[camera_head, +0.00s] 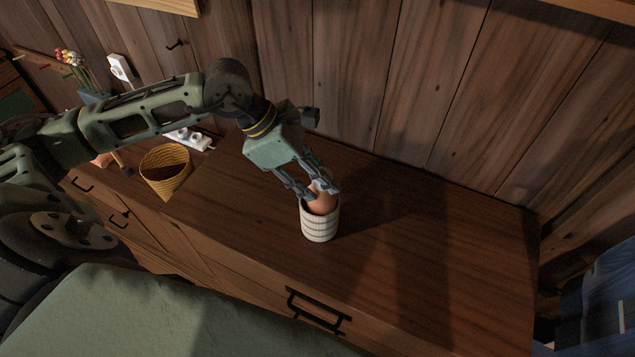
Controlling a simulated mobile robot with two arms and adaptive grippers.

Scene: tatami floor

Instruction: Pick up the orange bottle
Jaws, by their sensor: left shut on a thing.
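The orange bottle (321,203) stands in or just behind the mouth of a white ribbed cup (320,224) on the wooden cabinet top; I cannot tell how deep it sits. Only its rounded orange upper part shows, and its lower part is hidden by the cup. My left gripper (312,191) reaches down from the upper left. Its fingers are shut on the upper part of the orange bottle, just above the cup's rim. My right gripper is not in view.
A yellow woven basket (166,172) stands to the left on the cabinet top (430,240). A white object (190,138) and a flower vase (92,97) are farther back left. The plank wall (420,80) bounds the back. The top right of the cup is clear.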

